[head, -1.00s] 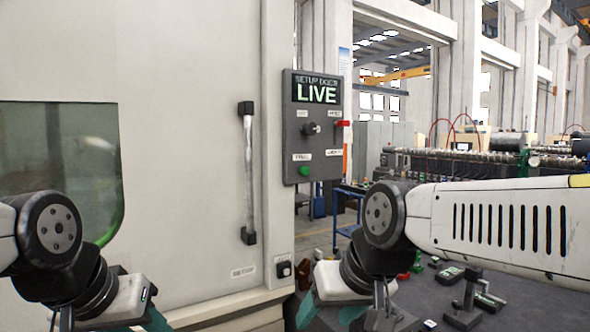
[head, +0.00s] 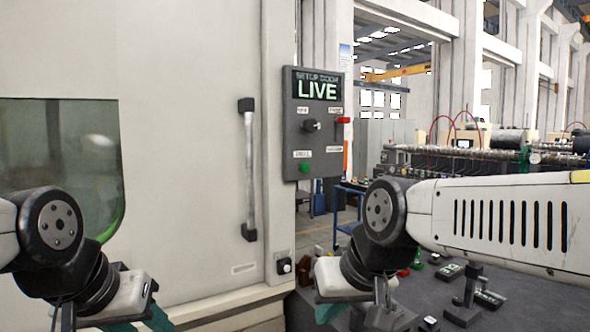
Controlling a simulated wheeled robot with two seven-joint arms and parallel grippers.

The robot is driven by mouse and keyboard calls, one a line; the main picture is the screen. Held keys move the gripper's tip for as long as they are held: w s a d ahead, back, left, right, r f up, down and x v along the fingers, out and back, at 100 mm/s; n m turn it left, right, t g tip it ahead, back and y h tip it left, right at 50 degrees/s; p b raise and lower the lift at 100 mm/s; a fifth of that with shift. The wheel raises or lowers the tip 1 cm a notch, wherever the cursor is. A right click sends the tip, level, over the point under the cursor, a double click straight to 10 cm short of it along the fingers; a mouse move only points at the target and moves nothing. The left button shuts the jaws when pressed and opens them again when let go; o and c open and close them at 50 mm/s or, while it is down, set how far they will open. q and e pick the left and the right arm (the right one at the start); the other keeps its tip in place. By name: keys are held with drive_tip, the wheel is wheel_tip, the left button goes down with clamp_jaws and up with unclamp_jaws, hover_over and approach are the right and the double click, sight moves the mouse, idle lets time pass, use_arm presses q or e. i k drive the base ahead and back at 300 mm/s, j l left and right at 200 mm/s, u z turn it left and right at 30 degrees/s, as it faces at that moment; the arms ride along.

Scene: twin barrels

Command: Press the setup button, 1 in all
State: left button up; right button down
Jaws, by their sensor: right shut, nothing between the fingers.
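A dark control panel (head: 312,122) on the machine's frame has a screen (head: 317,88) reading "SETUP DOOR LIVE". It carries a black knob (head: 311,126), a red lever (head: 343,120) and a green button (head: 304,168), with labels too small to read surely. A small pale button on a dark plate (head: 284,266) sits low on the frame, right of the door; I cannot tell which button is the setup button. My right gripper (head: 372,322) is shut and empty low in view, right of the low button and apart from it. My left gripper (head: 115,326) is at lower left, its fingertips cut off.
The machine's pale door (head: 185,170) is shut, with a vertical handle (head: 249,170) and a green-tinted window (head: 55,160). A dark bench (head: 520,310) with several small parts lies at lower right. A blue cart (head: 348,205) stands behind.

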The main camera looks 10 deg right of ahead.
sight(304, 167)
drive_tip(key=i+j, duration=0.25)
drive_tip(key=j, duration=0.15)
drive_tip(key=i+j+z, duration=0.1)
drive_tip(key=i+j, duration=0.15)
drive_tip(key=j+z, duration=0.1)
drive_tip(key=z, duration=1.45)
